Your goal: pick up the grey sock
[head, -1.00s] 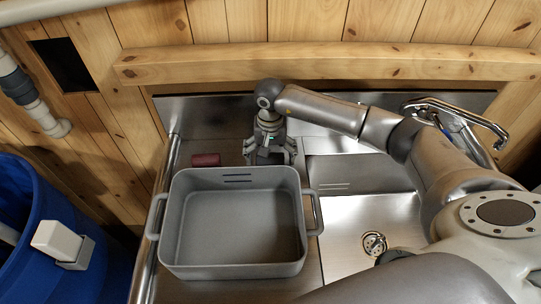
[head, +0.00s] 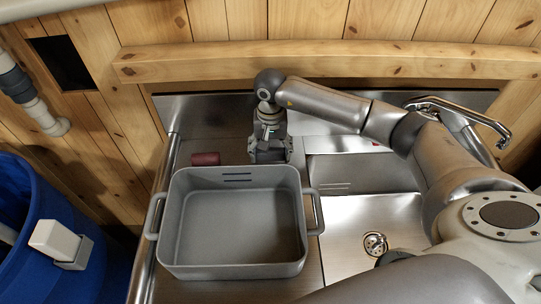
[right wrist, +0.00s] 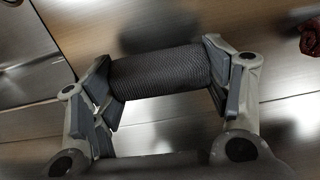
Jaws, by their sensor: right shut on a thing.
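The grey sock (right wrist: 160,72) is a rolled, ribbed dark-grey bundle in the right wrist view. It lies across between the finger pads of my right gripper (right wrist: 162,80), which is shut on it from both ends. In the head view my right gripper (head: 269,154) points down just behind the grey tub, over the steel counter, and the sock is hidden there. My left gripper is not in view.
The empty grey tub (head: 237,270) with two handles stands in front of the gripper. A dark red roll (head: 206,159) lies to the left and also shows in the right wrist view (right wrist: 311,38). The sink (head: 345,225) and tap (head: 455,112) are right, a blue barrel (head: 30,225) left.

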